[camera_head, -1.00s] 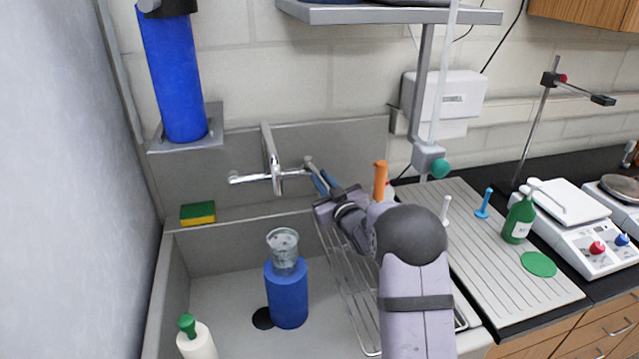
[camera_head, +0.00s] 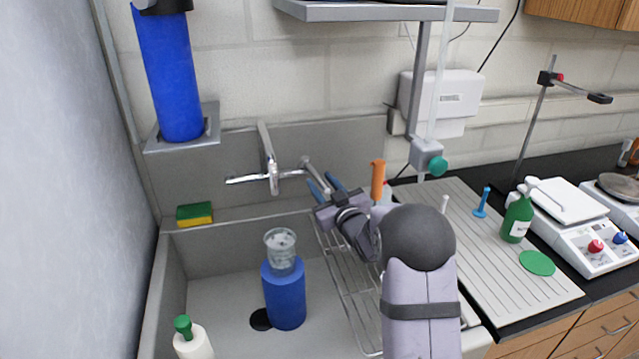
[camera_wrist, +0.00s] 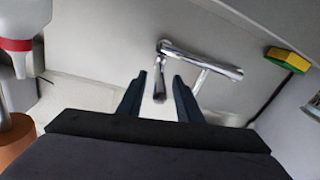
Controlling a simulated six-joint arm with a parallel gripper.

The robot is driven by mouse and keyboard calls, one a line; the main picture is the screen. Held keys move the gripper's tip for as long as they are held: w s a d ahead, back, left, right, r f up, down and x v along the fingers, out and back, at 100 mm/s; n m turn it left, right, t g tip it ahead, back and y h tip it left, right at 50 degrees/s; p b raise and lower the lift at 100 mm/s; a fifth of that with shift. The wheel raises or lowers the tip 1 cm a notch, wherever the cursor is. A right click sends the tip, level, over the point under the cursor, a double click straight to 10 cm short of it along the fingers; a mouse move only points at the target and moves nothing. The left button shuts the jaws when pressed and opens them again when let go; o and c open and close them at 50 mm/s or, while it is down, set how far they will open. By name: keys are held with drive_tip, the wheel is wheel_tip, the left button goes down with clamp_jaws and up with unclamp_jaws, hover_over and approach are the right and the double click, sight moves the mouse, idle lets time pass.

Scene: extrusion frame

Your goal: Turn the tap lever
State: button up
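The chrome wall tap (camera_head: 268,172) is on the sink's back panel, and its spout and body also show in the wrist view (camera_wrist: 205,68). Its short lever (camera_head: 317,173) is at the tap's right end and points out towards my gripper. My gripper (camera_head: 320,180) is open at the lever, with its dark blue fingers apart. In the wrist view the lever (camera_wrist: 159,88) lies between the two fingertips, with a visible gap on each side. I see no contact.
The sink (camera_head: 225,285) holds a blue bottle (camera_head: 285,295) with a clear beaker (camera_head: 281,250) on top. A yellow-green sponge (camera_head: 195,214) lies on the left ledge. An orange-handled item (camera_head: 378,180) stands close right of my gripper. A wire rack (camera_head: 345,270) lies below.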

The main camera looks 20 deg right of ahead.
sight(329, 192)
drive_tip(key=shift+s+d+b, duration=0.2)
drive_tip(key=shift+s+b, duration=0.2)
drive_tip(key=shift+s, duration=0.85)
drive_tip(key=shift+s+d+b, duration=0.15)
drive_tip(key=shift+s+b, duration=0.25)
drive_tip(key=shift+s, duration=0.85)
drive_tip(key=c, duration=0.8)
drive_tip(key=shift+a+r+n+h+p, duration=0.4)
drive_tip(key=shift+a+r+n+p, duration=0.2)
drive_tip(key=shift+r+p, duration=0.2)
clamp_jaws()
drive_tip(key=s+a+n+h, duration=0.3)
drive_tip(key=s+a+n, duration=0.4)
drive_tip(key=n, duration=0.2)
drive_tip(key=shift+a+n+h, duration=0.2)
drive_tip(key=shift+n+h, duration=0.1)
